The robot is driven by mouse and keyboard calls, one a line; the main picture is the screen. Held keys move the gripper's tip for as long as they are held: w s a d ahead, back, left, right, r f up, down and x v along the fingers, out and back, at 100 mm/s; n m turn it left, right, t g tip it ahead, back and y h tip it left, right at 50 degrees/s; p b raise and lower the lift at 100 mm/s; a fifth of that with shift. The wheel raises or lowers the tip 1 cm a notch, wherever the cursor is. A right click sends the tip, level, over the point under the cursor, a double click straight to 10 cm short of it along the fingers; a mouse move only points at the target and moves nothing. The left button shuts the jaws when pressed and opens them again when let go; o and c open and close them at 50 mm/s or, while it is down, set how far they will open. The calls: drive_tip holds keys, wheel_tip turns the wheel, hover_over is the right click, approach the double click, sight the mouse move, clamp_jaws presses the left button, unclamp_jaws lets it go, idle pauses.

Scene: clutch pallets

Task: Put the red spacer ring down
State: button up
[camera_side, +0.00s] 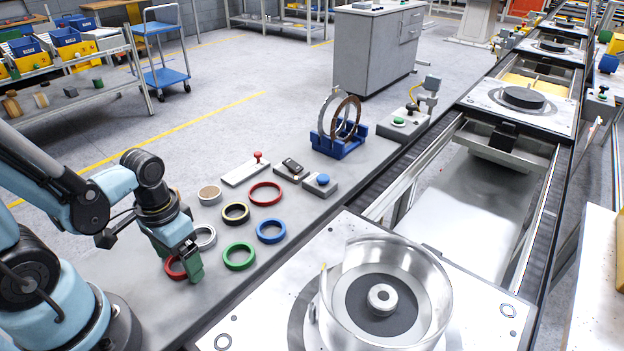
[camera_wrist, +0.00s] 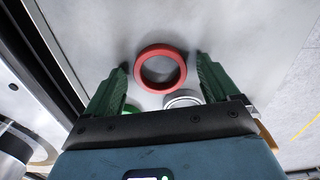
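A red spacer ring (camera_wrist: 143,80) lies flat on the grey bench between the two green fingers of my gripper (camera_wrist: 162,64) in the wrist view. There is a gap between the ring and each finger, so my gripper is open. In the side view this red ring (camera_side: 170,270) is partly hidden behind my gripper (camera_side: 190,268), which is low over the bench. A second, larger-looking red ring (camera_side: 252,197) lies further back among the other rings.
Near my gripper lie a silver ring (camera_side: 213,241), a green ring (camera_side: 228,265), a blue ring (camera_side: 261,238) and a black-and-gold ring (camera_side: 226,217). A blue stand (camera_side: 338,150) holds upright discs. A pallet with a clear cylinder (camera_side: 437,300) is at right.

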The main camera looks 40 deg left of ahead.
drive_tip(key=shift+r, duration=0.25)
wheel_tip(320, 180, up, 12)
drive_tip(key=shift+f, duration=0.15)
drive_tip(key=shift+o, duration=0.4)
drive_tip(key=w+d+r+m+t, duration=0.1)
drive_tip(key=w+d+t, duration=0.1)
drive_tip(key=w+t, duration=0.4)
drive_tip(key=w, duration=0.3)
drive_tip(key=shift+w+d+t, duration=0.2)
drive_tip(key=shift+d+t, duration=0.1)
drive_tip(key=shift+d, duration=0.1)
drive_tip(key=shift+w+d+r+t, duration=0.1)
drive_tip(key=shift+w+r+t, duration=0.2)
drive_tip(key=shift+w, duration=0.05)
drive_tip(key=s+a+f+m+g, duration=0.1)
drive_tip(key=s+a+f+g, duration=0.15)
drive_tip(key=s+g, duration=0.6)
drive_tip(key=shift+t, duration=0.65)
drive_tip(key=shift+s+a+f, duration=0.1)
drive_tip(key=shift+s+f, duration=0.25)
drive_tip(key=shift+f, duration=0.65)
drive_tip(key=shift+s+d+f, duration=0.1)
drive_tip(key=shift+s+f, duration=0.2)
drive_tip(key=shift+f, duration=0.7)
drive_tip(key=shift+s+a+f, duration=0.1)
drive_tip(key=shift+s+f, duration=0.25)
drive_tip(key=shift+f, duration=0.65)
